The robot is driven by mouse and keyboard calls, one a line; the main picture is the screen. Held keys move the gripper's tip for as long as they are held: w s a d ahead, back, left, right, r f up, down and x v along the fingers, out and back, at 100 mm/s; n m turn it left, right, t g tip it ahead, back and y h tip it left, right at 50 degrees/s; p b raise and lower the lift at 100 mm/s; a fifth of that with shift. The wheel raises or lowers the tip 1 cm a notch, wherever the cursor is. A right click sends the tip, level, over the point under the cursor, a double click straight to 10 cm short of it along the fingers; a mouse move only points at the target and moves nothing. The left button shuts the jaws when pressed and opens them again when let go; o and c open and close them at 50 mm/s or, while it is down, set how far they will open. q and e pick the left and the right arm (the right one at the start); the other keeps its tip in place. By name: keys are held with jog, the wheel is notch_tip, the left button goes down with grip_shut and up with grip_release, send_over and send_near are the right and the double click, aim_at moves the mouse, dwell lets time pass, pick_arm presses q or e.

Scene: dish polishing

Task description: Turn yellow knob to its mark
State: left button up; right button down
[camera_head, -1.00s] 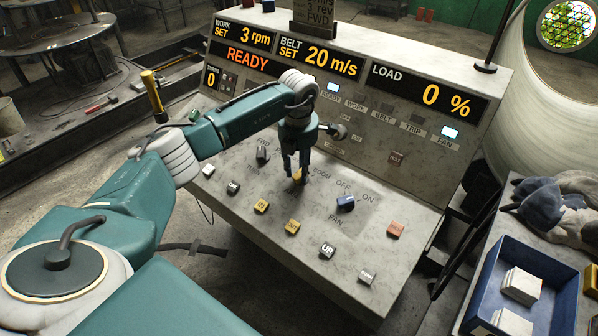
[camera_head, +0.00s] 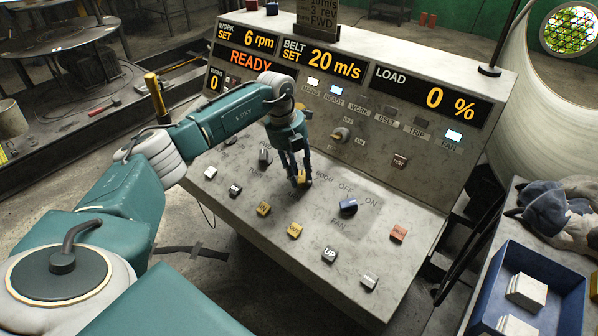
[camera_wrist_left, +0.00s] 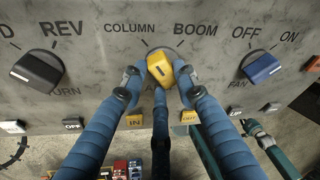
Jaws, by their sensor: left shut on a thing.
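The yellow knob (camera_wrist_left: 160,68) sits between the COLUMN and BOOM labels on the grey console. It is turned at a slant. My left gripper (camera_wrist_left: 157,82) is shut on the knob, one blue finger on each side. In the head view the gripper (camera_head: 301,180) reaches down to the console's sloping panel and partly hides the yellow knob (camera_head: 304,175).
A blue FAN knob (camera_head: 348,207) is right of the gripper, and a black knob (camera_head: 265,157) is left. Several push buttons line the front. The display (camera_head: 246,39) reads 6 rpm. A blue tray (camera_head: 483,283) with white blocks stands at right.

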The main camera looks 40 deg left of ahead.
pick_arm(q)
jog(key=shift+n, duration=0.6)
jog(key=o, duration=1.2)
jog(key=r, duration=0.4)
jog(key=s+a+r, duration=0.1)
jog(key=r, duration=0.3)
jog(key=a+r, duration=0.1)
jog(key=r, duration=0.2)
jog(key=shift+s+a+r, duration=0.15)
jog(key=shift+s+r, duration=0.1)
jog(key=shift+r, duration=0.15)
jog(key=shift+f, duration=0.1)
